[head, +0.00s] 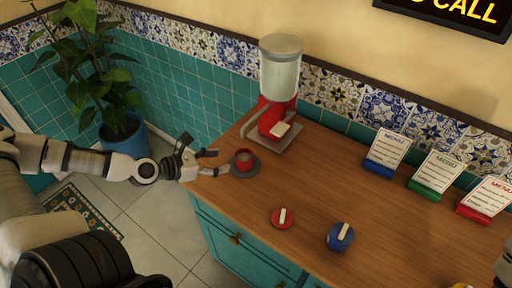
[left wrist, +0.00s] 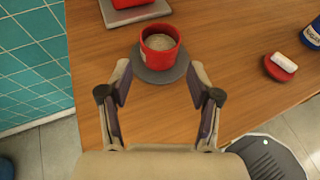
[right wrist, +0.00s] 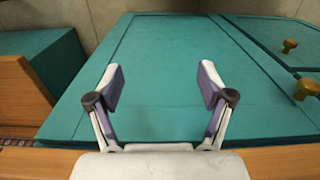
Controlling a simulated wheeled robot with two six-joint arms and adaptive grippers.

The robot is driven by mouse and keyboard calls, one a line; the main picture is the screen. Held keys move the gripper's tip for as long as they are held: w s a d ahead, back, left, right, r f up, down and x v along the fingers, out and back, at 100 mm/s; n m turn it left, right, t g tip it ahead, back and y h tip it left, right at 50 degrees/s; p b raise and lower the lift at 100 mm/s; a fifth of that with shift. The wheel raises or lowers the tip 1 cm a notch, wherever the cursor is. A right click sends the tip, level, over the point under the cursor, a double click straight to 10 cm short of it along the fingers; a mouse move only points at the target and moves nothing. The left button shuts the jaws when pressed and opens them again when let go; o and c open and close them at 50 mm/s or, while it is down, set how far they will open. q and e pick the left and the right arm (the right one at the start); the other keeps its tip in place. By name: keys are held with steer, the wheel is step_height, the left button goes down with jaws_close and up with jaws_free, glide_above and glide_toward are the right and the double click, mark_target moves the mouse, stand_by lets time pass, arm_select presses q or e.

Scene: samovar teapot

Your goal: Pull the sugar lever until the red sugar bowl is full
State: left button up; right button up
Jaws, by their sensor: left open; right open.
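The red sugar bowl (head: 244,164) stands upright on a dark round saucer (head: 248,173) near the counter's left edge. In the left wrist view the red bowl (left wrist: 160,57) holds pale, greyish contents; how full it is I cannot tell exactly. A red sugar dispenser (head: 274,105) with a clear, pale-filled container stands behind it; a grey lever-like bar (head: 250,126) shows at its left side. My left gripper (head: 214,162) is open and empty, just left of the bowl, fingers pointing at it. My right gripper (right wrist: 160,85) is open and empty, facing a teal cabinet.
A red lid (head: 282,221) with a pale handle and a blue container (head: 340,239) sit on the wooden counter (head: 395,205). Menu cards in blue (head: 381,170), green and red stands line the wall. A potted plant (head: 124,136) stands on the floor.

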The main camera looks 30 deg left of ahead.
arm_select(q)
jaws_close()
stand_by(1.1)
